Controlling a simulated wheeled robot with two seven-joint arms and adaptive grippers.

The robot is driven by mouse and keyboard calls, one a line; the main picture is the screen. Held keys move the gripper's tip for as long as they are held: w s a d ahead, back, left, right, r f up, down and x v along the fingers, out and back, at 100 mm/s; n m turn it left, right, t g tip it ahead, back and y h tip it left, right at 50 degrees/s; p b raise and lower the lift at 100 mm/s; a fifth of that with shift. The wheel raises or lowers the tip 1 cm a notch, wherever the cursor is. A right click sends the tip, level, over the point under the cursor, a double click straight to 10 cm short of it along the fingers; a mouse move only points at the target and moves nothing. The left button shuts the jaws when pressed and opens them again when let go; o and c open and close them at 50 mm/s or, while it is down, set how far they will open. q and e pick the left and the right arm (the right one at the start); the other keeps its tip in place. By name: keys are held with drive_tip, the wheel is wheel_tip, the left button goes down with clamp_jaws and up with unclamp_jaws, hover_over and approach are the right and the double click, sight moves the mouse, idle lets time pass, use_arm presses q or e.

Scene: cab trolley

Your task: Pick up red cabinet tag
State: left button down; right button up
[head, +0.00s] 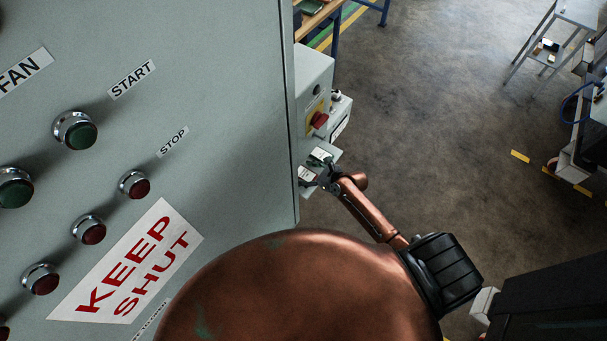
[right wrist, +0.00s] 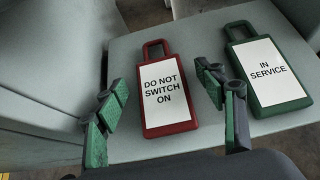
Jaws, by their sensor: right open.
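The red cabinet tag (right wrist: 168,88) has a looped handle and a white label reading "DO NOT SWITCH ON". In the right wrist view it lies flat on a pale grey surface (right wrist: 212,32). My right gripper (right wrist: 162,84) is open, with one finger on each side of the red tag and nothing gripped. A green tag (right wrist: 268,72) reading "IN SERVICE" lies to its right, just beyond the right finger. In the head view my right gripper (head: 326,180) is small, at the ledge beside the large cabinet, and partly hides the tags. My left gripper is not in view.
The large grey cabinet (head: 225,120) with buttons and a "KEEP SHUT" sign fills the left of the head view. A smaller grey box with a red knob (head: 319,120) stands just behind the ledge. Open floor (head: 440,120) lies to the right, with a metal stand (head: 565,40) far off.

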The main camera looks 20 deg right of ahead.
sight(306, 174)
drive_tip(key=shift+c, duration=0.2)
drive_tip(key=c, duration=1.3)
drive_tip(key=shift+r, duration=0.1)
drive_tip(key=shift+d+r+b, duration=0.2)
drive_tip(key=shift+r+b, duration=0.15)
drive_tip(key=shift+r, duration=0.05)
wheel_tip(306, 174, up, 6)
drive_tip(key=shift+f, duration=0.2)
drive_tip(key=w+d+b, duration=0.2)
drive_tip(key=d+b, duration=0.4)
drive_tip(key=d, duration=1.3)
drive_tip(key=shift+w+d+r, duration=0.25)
drive_tip(key=shift+w, duration=0.1)
